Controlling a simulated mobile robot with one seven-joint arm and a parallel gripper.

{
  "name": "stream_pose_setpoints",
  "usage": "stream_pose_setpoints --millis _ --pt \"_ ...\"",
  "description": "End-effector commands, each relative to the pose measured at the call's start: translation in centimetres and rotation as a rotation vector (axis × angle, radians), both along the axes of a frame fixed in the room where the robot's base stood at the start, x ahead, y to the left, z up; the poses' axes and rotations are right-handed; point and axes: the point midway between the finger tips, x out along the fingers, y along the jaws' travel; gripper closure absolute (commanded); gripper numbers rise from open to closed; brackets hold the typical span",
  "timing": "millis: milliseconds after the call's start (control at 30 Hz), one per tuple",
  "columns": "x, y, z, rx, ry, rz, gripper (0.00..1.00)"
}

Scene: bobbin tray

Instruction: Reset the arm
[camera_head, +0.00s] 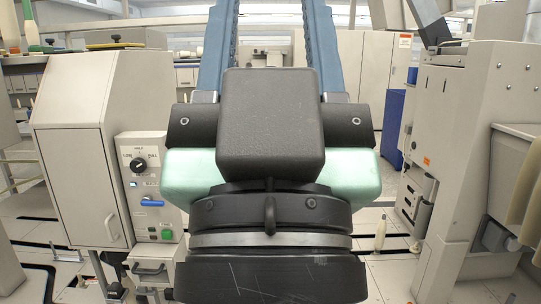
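My gripper (270,20) fills the middle of the head view and points away from the camera. Its two long blue fingers stand wide apart and run up out of the top of the picture, so their tips are hidden. No object shows between the visible parts of the fingers. The black and mint-green body of my arm end covers the lower centre and hides what lies behind it.
A beige cabinet (85,150) with a control panel (150,185) stands close on the left. A large beige machine (465,150) stands on the right, with a blue box (394,130) behind it. A pale upright object (380,233) is at the lower right.

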Motion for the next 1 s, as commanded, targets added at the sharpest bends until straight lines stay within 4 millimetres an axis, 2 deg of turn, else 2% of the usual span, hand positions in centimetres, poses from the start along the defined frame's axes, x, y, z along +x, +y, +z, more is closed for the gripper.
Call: stream_pose_setpoints --millis 33,500,600,800,1000 --pt "0.0 0.0 3.2 0.001 0.0 0.001 0.5" --pt "0.0 0.1 17.3 0.001 0.001 0.002 0.5" --pt "0.0 0.1 19.8 0.0 0.001 0.003 0.5" --pt "0.0 0.1 22.7 0.0 0.001 0.003 0.5" --pt "0.0 0.1 23.0 0.0 0.001 0.003 0.5"
